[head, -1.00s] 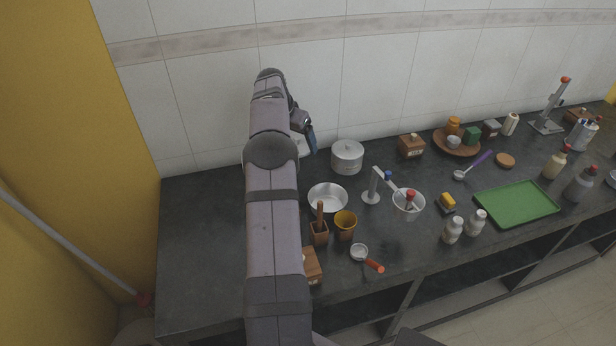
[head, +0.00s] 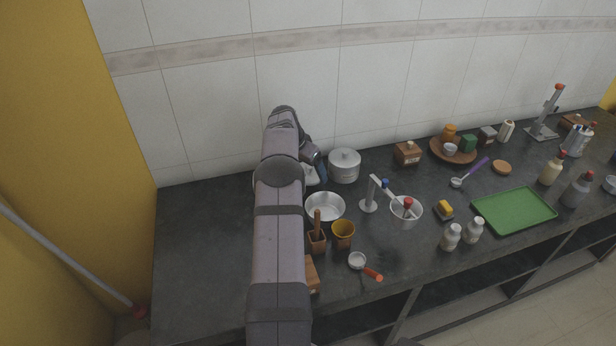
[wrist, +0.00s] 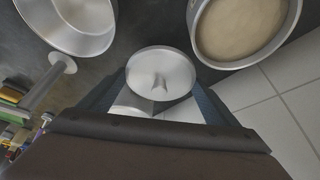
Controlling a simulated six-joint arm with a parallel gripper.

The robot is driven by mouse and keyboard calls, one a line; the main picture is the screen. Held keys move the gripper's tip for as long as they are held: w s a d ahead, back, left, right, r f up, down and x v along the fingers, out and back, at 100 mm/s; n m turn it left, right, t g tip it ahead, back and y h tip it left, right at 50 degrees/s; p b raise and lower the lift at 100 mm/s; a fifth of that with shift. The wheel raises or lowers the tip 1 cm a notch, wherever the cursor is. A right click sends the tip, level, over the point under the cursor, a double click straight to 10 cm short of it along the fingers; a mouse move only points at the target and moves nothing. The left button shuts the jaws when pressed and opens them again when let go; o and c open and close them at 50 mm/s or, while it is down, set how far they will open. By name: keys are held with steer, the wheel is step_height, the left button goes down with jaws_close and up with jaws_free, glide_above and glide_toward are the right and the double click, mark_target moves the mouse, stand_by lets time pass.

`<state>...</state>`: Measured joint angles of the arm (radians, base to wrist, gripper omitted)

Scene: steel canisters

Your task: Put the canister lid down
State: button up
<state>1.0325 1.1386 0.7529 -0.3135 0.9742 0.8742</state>
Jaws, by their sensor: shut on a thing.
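The canister lid (wrist: 160,66) is a round steel disc with a small knob in its middle. In the wrist view, my gripper (wrist: 160,82) has one finger at each side of the lid and is shut on it. An open steel canister (wrist: 200,30) with beige contents is just right of the lid in that view. In the head view, my arm hides most of the lid and that open canister. My gripper (head: 316,171) is low at the back of the counter there, beside a lidded steel pot (head: 344,168).
A steel bowl (head: 325,206) stands in front of the gripper; it shows at upper left in the wrist view (wrist: 62,35). A metal stand (head: 369,198) is to its right. The tiled wall (head: 220,120) is close behind. The counter's left end (head: 200,250) is clear.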

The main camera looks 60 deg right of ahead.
mark_target(308, 177)
steer(key=shift+f+p, duration=0.55)
steer(key=shift+f, duration=1.3)
steer(key=shift+f, duration=0.15)
steer(key=shift+f+b, duration=0.1)
steer(key=shift+b, duration=0.2)
steer(key=o, duration=1)
steer(key=shift+v, duration=0.75)
steer(key=b+v, duration=0.2)
steer(key=v, duration=0.9)
